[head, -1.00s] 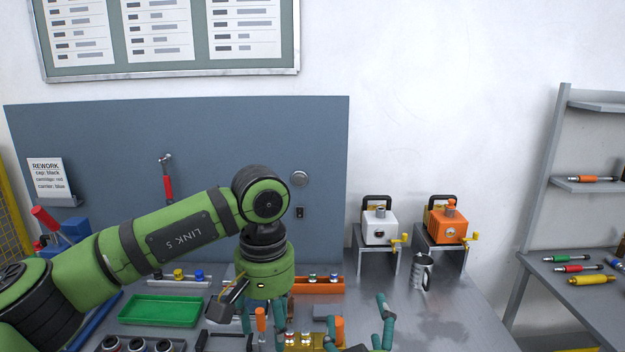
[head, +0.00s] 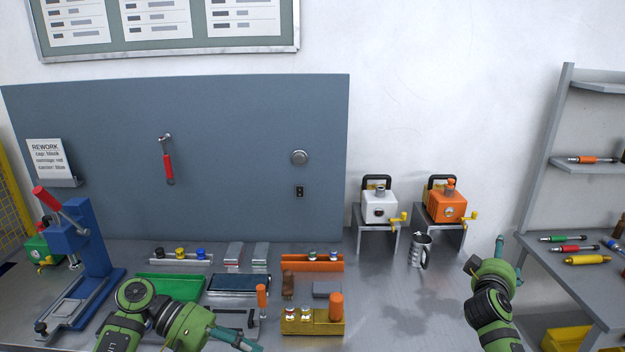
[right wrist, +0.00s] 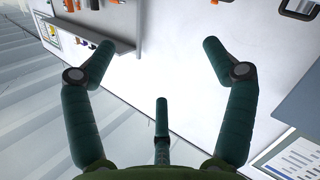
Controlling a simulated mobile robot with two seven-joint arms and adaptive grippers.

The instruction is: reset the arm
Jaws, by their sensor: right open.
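My right arm stands at the lower right in the head view, and its gripper (head: 508,262) is raised in front of the gap between bench and shelf. In the right wrist view the right gripper's teal fingers (right wrist: 155,60) are spread wide with nothing between them. My left arm is folded low at the left front of the bench. Its gripper (head: 238,338) points right, near the front edge, with only part of its teal fingers showing; whether they are apart cannot be told.
The bench holds a blue press (head: 88,240), a green tray (head: 170,287), an orange rack (head: 312,263) and a yellow block (head: 312,327). The bench's right part is clear.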

